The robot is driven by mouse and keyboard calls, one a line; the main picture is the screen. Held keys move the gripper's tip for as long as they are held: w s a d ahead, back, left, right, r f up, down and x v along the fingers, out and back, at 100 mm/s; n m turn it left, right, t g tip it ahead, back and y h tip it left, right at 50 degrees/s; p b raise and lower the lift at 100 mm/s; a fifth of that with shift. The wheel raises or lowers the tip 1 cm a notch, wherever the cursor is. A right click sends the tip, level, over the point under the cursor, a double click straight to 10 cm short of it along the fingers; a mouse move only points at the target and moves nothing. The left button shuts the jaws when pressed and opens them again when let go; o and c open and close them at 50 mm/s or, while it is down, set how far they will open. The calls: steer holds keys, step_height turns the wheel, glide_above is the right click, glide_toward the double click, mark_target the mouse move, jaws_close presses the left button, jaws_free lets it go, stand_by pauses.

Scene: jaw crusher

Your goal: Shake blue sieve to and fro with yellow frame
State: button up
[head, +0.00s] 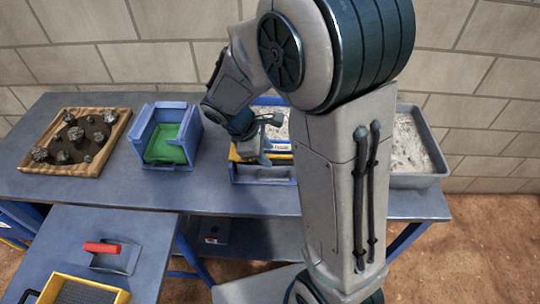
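A blue frame (264,181) stands on the long blue table behind my arm. A yellow strip (234,155) shows along its left edge, and pale material shows at its back. It may be the blue sieve, but my arm hides its right side. My gripper (264,150) points down over its front part. The fingers are small and partly covered, so I cannot tell whether they are open or grip its edge. A separate yellow frame (62,281) with dark mesh lies on the lower table at bottom left, cut by the picture's edge.
A wooden tray (122,124) with dark rocks stands at the table's left. A blue box (146,118) with a green inside is beside it. A grey tray (418,182) of pale material is at right. A red-handled scoop (124,262) lies on the lower table.

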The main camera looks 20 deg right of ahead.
mark_target(272, 160)
steer(key=shift+x, duration=1.6)
jaws_close()
steer(key=shift+s+a, duration=0.3)
steer(key=shift+s, duration=0.5)
jaws_free()
steer(key=v, duration=1.3)
steer(key=shift+r+b, duration=0.35)
steer(key=shift+r, duration=0.05)
steer(key=shift+a, duration=0.15)
